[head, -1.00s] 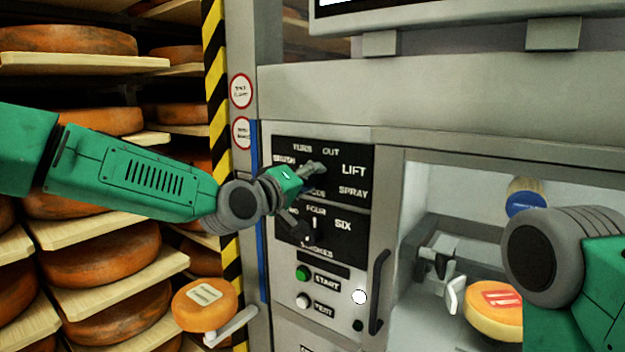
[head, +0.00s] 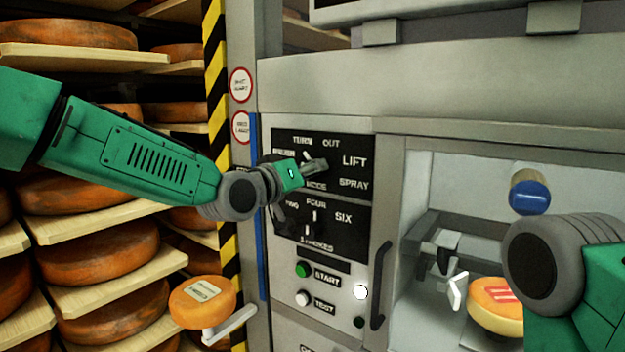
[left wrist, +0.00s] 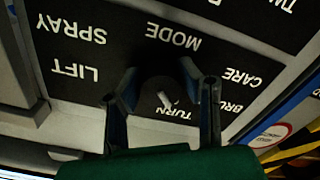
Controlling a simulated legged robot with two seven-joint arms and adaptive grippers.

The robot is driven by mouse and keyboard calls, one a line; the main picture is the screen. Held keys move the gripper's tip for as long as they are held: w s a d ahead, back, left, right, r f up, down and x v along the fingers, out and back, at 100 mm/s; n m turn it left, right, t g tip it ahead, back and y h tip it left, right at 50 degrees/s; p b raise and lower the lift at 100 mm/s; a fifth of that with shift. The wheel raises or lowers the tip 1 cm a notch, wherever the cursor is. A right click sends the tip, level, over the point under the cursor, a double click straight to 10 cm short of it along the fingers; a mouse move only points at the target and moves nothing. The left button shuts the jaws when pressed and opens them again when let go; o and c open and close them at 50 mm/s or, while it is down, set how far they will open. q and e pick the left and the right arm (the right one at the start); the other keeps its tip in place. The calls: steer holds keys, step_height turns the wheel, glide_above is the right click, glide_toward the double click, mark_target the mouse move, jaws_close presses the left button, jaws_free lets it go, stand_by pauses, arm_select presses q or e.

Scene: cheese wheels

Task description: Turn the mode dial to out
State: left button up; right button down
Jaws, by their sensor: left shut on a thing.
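The mode dial (head: 306,157) is on the black upper panel (head: 346,139), ringed by words including TURN, OUT, LIFT and SPRAY. Its small white mark points up and left, between TURN and OUT and nearer TURN. My left gripper (head: 318,165) is at the dial and is shut on it, covering most of it. In the left wrist view the panel is upside down. The two fingers of my left gripper (left wrist: 162,90) stand on either side of the dark round dial (left wrist: 152,90), and its white mark points towards TURN. OUT is hidden there. My right gripper is not in view.
Below sit a strokes dial (head: 314,216), a green START button (head: 303,270) and a white TEST button (head: 303,298). A black door handle (head: 379,285) stands right of them. Cheese wheels (head: 100,256) on boards fill the left. A cheese (head: 497,297) lies in the open bay.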

arm_select(q)
steer(key=m+b, duration=0.2)
steer(key=m, duration=0.4)
steer(key=shift+w+b, duration=0.1)
steer(key=shift+b, duration=0.25)
steer(key=m+b, duration=0.2)
steer(key=m, duration=0.4)
steer(key=shift+a, duration=0.1)
steer(key=shift+m, duration=0.3)
steer(key=o, duration=1.1)
steer(key=shift+r, duration=0.1)
